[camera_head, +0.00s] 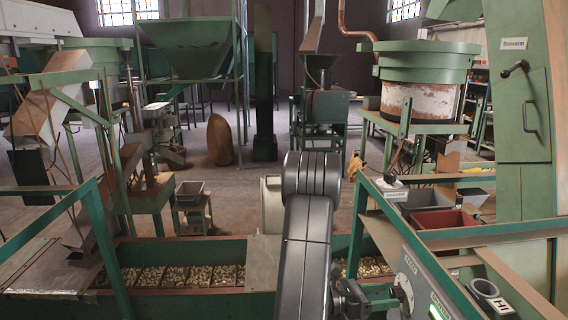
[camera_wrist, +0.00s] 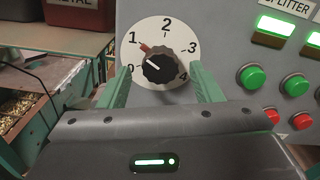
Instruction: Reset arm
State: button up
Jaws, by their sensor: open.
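My gripper (camera_wrist: 160,76) is open in the wrist view, its two green fingers apart on either side of a black knob (camera_wrist: 158,69). The knob sits on a white round dial (camera_wrist: 178,30) marked 0 to 4. A white line on the knob points left, between 0 and 1, and a brown-red mark lies near 1. I cannot tell whether the fingers touch the knob. In the head view, my black arm (camera_head: 310,220) reaches forward and bends right at the bottom, toward the panel with the dial (camera_head: 404,288). My fingertips are hard to make out there.
The grey panel (camera_wrist: 225,70) has green buttons (camera_wrist: 251,77), red buttons (camera_wrist: 302,121) and lit displays. A red bin (camera_head: 447,221) stands behind it on the right. A green trough (camera_head: 180,298) of nuts runs across the front. Open floor lies beyond, with hoppers around it.

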jog(key=shift+d, duration=0.95)
jog(key=a+b, duration=0.3)
jog(key=a, duration=1.1)
jog(key=d+p, duration=0.3)
jog(key=d, duration=1)
jog(key=shift+d, duration=0.55)
jog(key=m, duration=0.3)
jog(key=shift+a, duration=0.1)
jog(key=m, duration=0.3)
jog(key=m+p, duration=0.1)
jog(key=m, duration=0.4)
jog(key=shift+m, duration=0.3)
